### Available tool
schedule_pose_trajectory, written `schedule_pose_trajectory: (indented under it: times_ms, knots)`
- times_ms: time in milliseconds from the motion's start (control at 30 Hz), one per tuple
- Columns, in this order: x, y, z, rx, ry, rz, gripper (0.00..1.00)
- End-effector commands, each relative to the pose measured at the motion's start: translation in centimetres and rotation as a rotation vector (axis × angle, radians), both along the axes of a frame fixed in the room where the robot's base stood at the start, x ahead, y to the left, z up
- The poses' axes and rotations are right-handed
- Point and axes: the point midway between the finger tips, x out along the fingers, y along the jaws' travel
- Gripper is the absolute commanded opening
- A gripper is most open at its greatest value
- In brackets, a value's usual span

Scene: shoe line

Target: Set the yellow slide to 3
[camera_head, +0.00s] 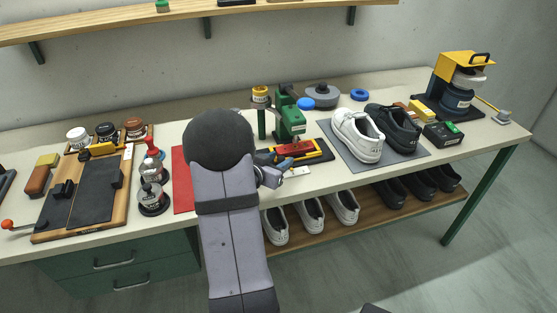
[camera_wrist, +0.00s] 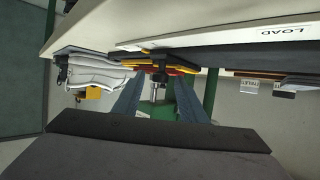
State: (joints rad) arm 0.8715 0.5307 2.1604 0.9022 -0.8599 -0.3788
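A black fixture (camera_head: 318,156) with yellow strips (camera_head: 268,156) and a red block (camera_head: 295,149) stands on the bench beside a green press. I cannot tell which yellow part is the slide, and no number scale is readable. The yellow (camera_wrist: 150,67) and red (camera_wrist: 176,71) parts also show in the wrist view, edge-on and upside down. My gripper (camera_head: 284,174) is at the near side of the fixture, partly hidden by my arm. In the wrist view its two fingers (camera_wrist: 158,98) are apart, with nothing clearly held between them and the fixture beyond.
The green press (camera_head: 291,122) stands just behind the fixture. White shoes (camera_head: 358,135) and black shoes (camera_head: 393,130) sit on a grey mat to the right. More shoes (camera_head: 310,213) are on the lower shelf.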

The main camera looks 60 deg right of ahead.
Motion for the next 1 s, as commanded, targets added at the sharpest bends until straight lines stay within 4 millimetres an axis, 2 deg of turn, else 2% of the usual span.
schedule_pose_trajectory:
  times_ms: [67,233,433,700,1000]
  knots:
    - [0.0,0.0,0.0,0.000,0.000,0.000,0.38]
    - [0.0,0.0,0.0,0.000,0.000,0.000,0.00]
    - [-0.3,-0.3,0.0,-0.001,0.000,-0.002,0.00]
    - [-2.7,-2.7,0.0,-0.002,-0.002,-0.003,0.00]
    - [-2.9,-2.9,0.2,-0.004,0.000,-0.004,0.00]
